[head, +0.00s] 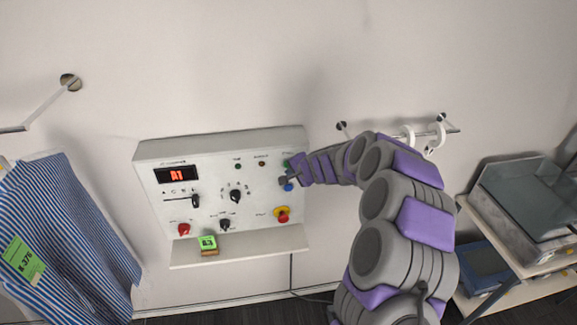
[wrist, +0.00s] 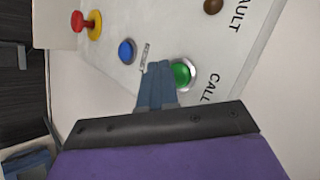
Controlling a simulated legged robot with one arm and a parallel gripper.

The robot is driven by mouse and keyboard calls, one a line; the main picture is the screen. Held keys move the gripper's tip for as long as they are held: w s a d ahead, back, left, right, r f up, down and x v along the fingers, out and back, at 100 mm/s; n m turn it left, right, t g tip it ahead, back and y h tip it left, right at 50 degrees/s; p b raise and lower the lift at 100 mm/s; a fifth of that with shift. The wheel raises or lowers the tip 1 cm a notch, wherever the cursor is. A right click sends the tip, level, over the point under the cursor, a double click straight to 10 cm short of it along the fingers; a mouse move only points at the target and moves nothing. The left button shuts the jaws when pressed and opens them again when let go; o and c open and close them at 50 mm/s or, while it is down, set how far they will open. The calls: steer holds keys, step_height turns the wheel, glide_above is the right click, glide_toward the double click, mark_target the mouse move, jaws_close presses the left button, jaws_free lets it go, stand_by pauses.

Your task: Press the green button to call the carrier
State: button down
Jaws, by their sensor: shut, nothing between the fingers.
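The green button (wrist: 182,74) sits in a silver ring on the white control panel (head: 222,160), with "CALL" lettered beside it in the wrist view. In the head view the green button (head: 286,163) shows only as a small bit of green, mostly behind my gripper. My gripper (wrist: 158,68) is shut and empty. Its fingertips are right beside the green button in the wrist view, on the side toward the blue button (wrist: 127,51). In the head view my gripper (head: 284,180) is at the panel's right side. I cannot tell whether the tips touch the panel.
A red stop knob on yellow (head: 282,214) is below the blue button. The panel has a red display (head: 176,174), dials and a shelf (head: 240,248) with a green tag (head: 208,242). A striped garment (head: 65,225) hangs left; a cart (head: 520,220) stands right.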

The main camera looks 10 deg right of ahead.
steer(key=shift+w, duration=0.1)
stand_by(0.6)
steer(key=shift+w+r, duration=0.1)
steer(key=shift+w, duration=0.2)
